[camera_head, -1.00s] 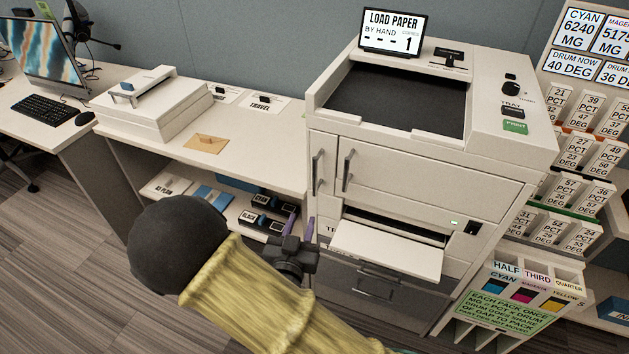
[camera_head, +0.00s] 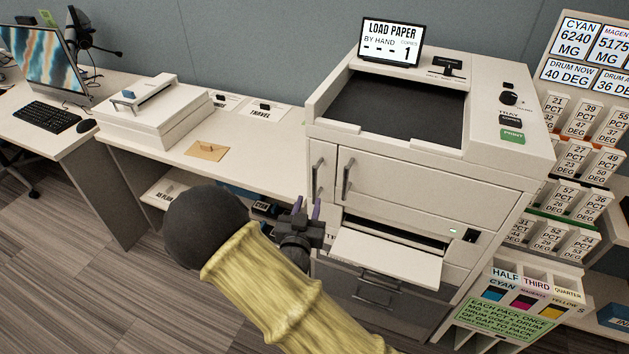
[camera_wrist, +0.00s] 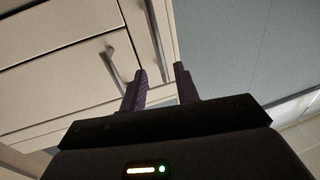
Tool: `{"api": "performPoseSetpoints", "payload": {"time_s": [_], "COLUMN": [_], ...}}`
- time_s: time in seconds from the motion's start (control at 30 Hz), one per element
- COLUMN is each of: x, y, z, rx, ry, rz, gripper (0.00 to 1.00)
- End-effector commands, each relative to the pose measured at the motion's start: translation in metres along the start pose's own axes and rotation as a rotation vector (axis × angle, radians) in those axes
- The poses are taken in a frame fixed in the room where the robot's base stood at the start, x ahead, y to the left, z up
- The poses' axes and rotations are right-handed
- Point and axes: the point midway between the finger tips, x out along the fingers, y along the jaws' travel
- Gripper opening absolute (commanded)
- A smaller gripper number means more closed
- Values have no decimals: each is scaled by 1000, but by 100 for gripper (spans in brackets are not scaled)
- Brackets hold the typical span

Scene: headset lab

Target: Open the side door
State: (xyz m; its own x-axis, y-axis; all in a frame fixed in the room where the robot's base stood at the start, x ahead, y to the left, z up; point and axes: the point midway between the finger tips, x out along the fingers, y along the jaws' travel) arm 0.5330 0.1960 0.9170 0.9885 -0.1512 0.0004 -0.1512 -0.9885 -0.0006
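The white printer (camera_head: 425,185) has a narrow door (camera_head: 325,167) at the left of its front and a wider door (camera_head: 430,190) beside it. Both look closed. The narrow door has an upright bar handle (camera_head: 317,177); the wider door has its own handle (camera_head: 347,175). My gripper (camera_head: 306,209) is open and empty, its purple fingers pointing up, below and slightly left of the narrow door's handle. In the wrist view the open fingers (camera_wrist: 162,82) have a clear gap, with one handle (camera_wrist: 115,62) left of them and another (camera_wrist: 154,35) above. Neither handle is between the fingertips.
A paper shelf (camera_head: 388,258) sticks out below the doors, to the right of my gripper. A grey drawer (camera_head: 375,295) lies beneath it. A white bench (camera_head: 240,150) with an envelope (camera_head: 206,151) adjoins the printer on the left.

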Motion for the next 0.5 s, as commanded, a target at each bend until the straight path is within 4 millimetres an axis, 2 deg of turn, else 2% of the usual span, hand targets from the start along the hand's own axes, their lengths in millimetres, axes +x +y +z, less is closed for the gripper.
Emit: {"api": "performPoseSetpoints", "payload": {"time_s": [0.3,0.5], "x": [58,83], "y": [1,0], "z": [-1,0], "rx": [-1,-1], "ry": [2,1], "rz": [3,1], "gripper": [31,31]}}
